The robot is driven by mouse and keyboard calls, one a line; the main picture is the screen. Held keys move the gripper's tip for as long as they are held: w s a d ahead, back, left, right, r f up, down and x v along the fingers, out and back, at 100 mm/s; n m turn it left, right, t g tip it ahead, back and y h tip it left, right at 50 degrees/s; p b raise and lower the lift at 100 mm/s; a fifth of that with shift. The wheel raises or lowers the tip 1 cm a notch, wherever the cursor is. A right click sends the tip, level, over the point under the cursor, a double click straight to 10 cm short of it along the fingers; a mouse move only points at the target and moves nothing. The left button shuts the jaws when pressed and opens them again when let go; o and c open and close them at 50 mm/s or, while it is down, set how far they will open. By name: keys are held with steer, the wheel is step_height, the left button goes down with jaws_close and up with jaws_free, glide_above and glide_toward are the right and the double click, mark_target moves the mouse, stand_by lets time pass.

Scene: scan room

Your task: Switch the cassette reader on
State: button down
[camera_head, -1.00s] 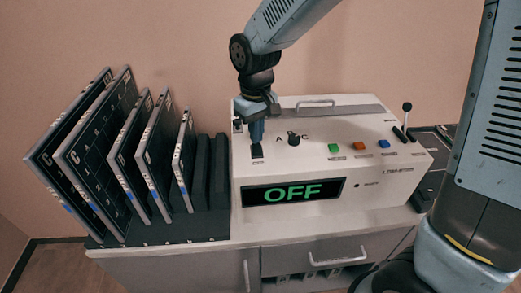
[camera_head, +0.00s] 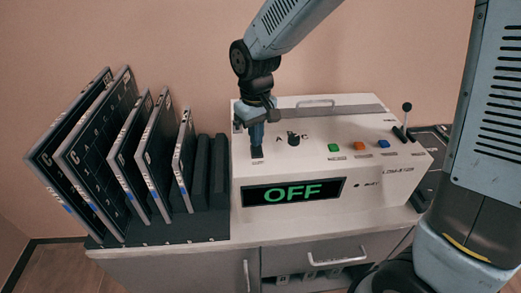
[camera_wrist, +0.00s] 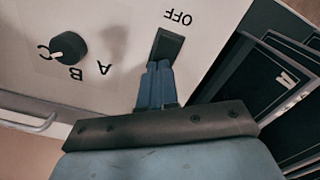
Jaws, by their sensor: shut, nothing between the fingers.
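The cassette reader (camera_head: 390,185) is a white box on a cabinet, and its display (camera_head: 293,192) reads OFF in green. A dark rocker switch (camera_head: 257,153) sits at the left of its sloped top; in the wrist view the switch (camera_wrist: 167,46) has the label OFF beside it. My gripper (camera_head: 257,145) is shut and empty, pointing down at the switch. In the wrist view the blue fingertips (camera_wrist: 157,68) are at the near edge of the switch and cover part of it. I cannot tell whether they touch it.
A knob (camera_head: 293,139) marked A, B, C is right of the switch. Green (camera_head: 334,148), orange (camera_head: 359,146) and blue (camera_head: 383,143) buttons and a lever (camera_head: 406,108) stand farther right. A rack (camera_head: 160,240) of dark cassettes stands close on the left.

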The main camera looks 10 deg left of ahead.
stand_by(0.3)
steer(key=shift+r, duration=3.4)
steer(key=s+d+r+m+t, duration=0.15)
steer(key=d+r, duration=0.35)
steer(key=d, duration=0.5)
steer(key=d+r+m+t, duration=0.1)
steer(key=d+r+m, duration=0.25)
steer(key=d, duration=0.55)
steer(key=s+d+r+m+t, duration=0.2)
steer(key=s+d+m+t, duration=0.1)
steer(key=s+d, duration=0.6)
steer(key=d, duration=0.3)
steer(key=shift+s+d+r+m, duration=0.3)
steer(key=shift+s+d+r, duration=0.05)
steer(key=shift+r, duration=0.05)
